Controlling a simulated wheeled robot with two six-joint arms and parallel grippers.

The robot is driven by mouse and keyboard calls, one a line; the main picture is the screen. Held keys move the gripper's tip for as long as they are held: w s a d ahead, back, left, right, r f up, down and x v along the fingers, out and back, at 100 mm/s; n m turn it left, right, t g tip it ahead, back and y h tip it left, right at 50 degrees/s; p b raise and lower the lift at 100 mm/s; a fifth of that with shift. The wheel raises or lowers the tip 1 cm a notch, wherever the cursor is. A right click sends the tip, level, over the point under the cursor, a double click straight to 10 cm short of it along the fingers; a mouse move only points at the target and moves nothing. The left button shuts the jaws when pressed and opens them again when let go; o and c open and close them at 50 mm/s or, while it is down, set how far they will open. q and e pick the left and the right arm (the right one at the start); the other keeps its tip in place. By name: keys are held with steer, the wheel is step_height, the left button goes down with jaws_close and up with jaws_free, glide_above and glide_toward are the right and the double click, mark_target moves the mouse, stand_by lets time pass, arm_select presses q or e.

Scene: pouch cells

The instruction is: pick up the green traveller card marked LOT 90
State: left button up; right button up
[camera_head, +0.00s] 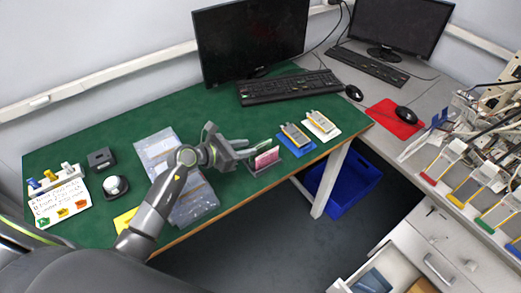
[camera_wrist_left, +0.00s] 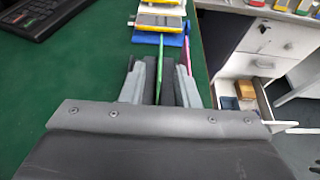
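A green card (camera_head: 263,143) stands behind a pink card (camera_head: 267,158) in a small holder near the front edge of the green table. The lettering on the green card is not readable. My left gripper (camera_head: 250,153) is at the left end of the cards. In the left wrist view the green card (camera_wrist_left: 160,62) shows edge-on as a thin strip between the dark pads of my left gripper (camera_wrist_left: 160,80), which look closed on it. The pink card (camera_wrist_left: 186,52) is just outside the right finger. My right gripper is not in view.
A blue mat (camera_head: 297,142) and a white mat (camera_head: 322,127) with pouch cells lie right of the cards. A keyboard (camera_head: 290,87) and monitor (camera_head: 250,38) stand behind. Clear plastic bags (camera_head: 160,148) lie under my left arm. A blue bin (camera_head: 350,185) is below the table.

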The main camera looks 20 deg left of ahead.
mark_target(258, 146)
arm_select(q)
steer(key=shift+p+x, duration=0.6)
steer(key=shift+x, duration=2.1)
jaws_close()
